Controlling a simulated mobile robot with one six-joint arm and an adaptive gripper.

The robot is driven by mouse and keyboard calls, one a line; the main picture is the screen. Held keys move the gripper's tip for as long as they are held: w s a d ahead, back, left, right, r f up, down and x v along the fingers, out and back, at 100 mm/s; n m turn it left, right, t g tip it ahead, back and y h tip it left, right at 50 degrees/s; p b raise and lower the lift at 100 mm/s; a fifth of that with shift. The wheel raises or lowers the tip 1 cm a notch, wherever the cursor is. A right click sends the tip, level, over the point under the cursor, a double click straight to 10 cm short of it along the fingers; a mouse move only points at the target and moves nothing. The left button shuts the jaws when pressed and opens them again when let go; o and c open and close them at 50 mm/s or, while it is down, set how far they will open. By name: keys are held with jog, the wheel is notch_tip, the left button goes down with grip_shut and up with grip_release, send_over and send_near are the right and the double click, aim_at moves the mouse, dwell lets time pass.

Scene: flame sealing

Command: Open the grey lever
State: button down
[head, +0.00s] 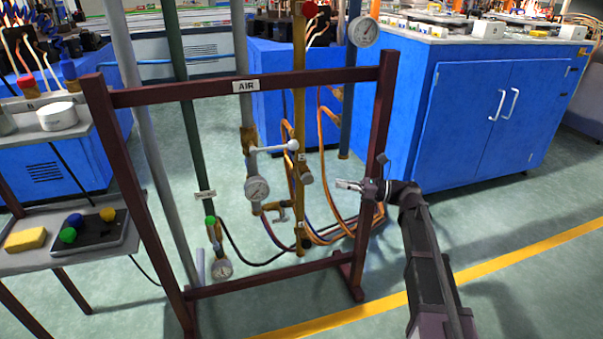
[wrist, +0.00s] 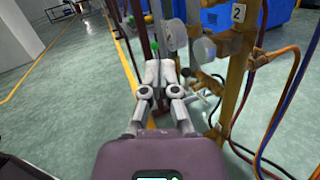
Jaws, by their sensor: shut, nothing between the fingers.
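The grey lever (head: 272,148) is a pale handle with a round knob at its right end. It sticks out sideways from a brass valve on the grey pipe under the AIR sign (head: 245,86). My gripper (head: 340,184) is shut and empty, to the right of the lever and lower in the head view, apart from it. In the wrist view, my gripper (wrist: 160,66) has its fingertips together and holds nothing. Pale round parts show just right of the fingertips there; I cannot tell whether one is the lever's knob.
A dark red frame (head: 240,92) surrounds the pipes. A yellow pipe (head: 300,110) stands right of the lever. A gauge (head: 257,189) is below it. Orange hoses (head: 330,125) hang behind. A blue cabinet (head: 480,115) stands at the right; open floor (head: 520,270) lies in front.

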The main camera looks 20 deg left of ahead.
jog(key=w+a+f+m+g+y+b, duration=0.1)
jog(key=b, duration=0.3)
jog(key=w+a+f+m+g+y+b, duration=0.1)
jog(key=w+f+m+y+b, duration=0.1)
jog(key=b, duration=0.2)
jog(key=shift+w+a+g+y, duration=0.1)
jog(key=shift+a+g+y, duration=0.1)
jog(key=shift+g+y, duration=0.1)
jog(key=shift+a+r, duration=0.1)
jog(key=p, duration=0.7)
send_near(274, 148)
jog(key=shift+w+a+r+p, duration=0.2)
jog(key=shift+a+r+p, duration=0.15)
jog(key=shift+a, duration=0.15)
jog(key=shift+w+a+r+p, duration=0.15)
jog(key=shift+a+r+p, duration=0.15)
jog(key=shift+a, duration=0.15)
jog(key=shift+a, duration=0.1)
